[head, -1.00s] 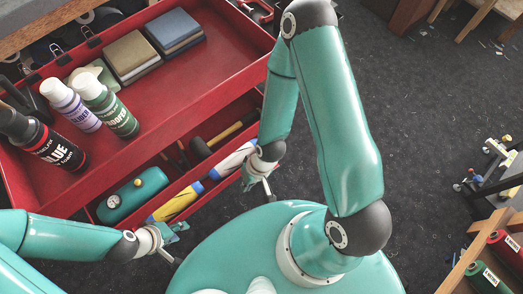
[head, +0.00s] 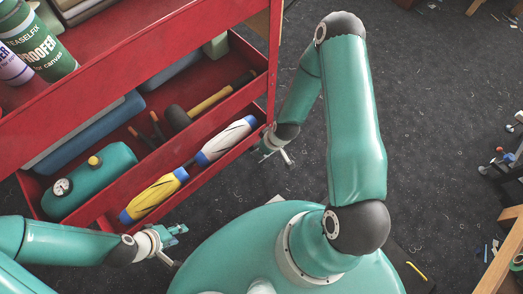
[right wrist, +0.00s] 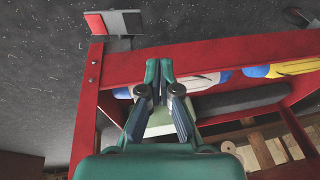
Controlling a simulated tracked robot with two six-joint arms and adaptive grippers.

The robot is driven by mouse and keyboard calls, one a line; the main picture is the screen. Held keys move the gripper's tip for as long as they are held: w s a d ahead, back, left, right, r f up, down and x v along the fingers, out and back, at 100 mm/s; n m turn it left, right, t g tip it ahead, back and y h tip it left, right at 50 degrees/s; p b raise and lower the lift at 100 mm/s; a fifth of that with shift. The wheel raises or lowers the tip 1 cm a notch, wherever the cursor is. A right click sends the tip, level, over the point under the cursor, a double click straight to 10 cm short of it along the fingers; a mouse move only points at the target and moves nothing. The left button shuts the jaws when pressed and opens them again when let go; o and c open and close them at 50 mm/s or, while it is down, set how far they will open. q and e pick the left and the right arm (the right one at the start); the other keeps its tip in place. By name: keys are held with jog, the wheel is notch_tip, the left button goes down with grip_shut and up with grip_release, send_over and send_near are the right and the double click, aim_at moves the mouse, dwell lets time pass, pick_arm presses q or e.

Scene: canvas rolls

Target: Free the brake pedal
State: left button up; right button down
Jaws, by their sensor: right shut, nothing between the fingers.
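A pedal-like part with a red plate and a grey plate (right wrist: 113,22) sticks out beyond the red cart's frame, upper left in the right wrist view. I take it for the brake pedal; I cannot pick it out in the head view. My right gripper (right wrist: 159,70) is shut and empty, in front of the cart frame and apart from the pedal. In the head view my right gripper (head: 268,150) is beside the cart's right corner post. My left gripper (head: 180,231) is in front of the cart's lower tray; its finger opening is unclear.
The red cart (head: 150,75) fills the upper left. Bottles (head: 38,40) stand on top. A wooden frame (head: 500,255) is at the right. Dark floor (head: 440,130) is clear between.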

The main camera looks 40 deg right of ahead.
pick_arm(q)
notch_tip(320, 180, down, 4)
jog(key=shift+b, duration=1.1)
pick_arm(e)
jog(key=shift+h, duration=0.3)
jog(key=d+f, duration=0.2)
jog(key=f, duration=0.1)
jog(key=d+f, duration=0.1)
jog(key=f, duration=0.1)
jog(key=shift+w+d, duration=0.1)
jog(key=shift+w, duration=0.25)
pick_arm(q)
jog(key=shift+f+b, duration=2.55)
pick_arm(e)
jog(key=x, duration=1.3)
jog(key=shift+s+a+f, duration=0.25)
jog(key=shift+a+f, duration=0.15)
jog(key=shift+f, duration=0.05)
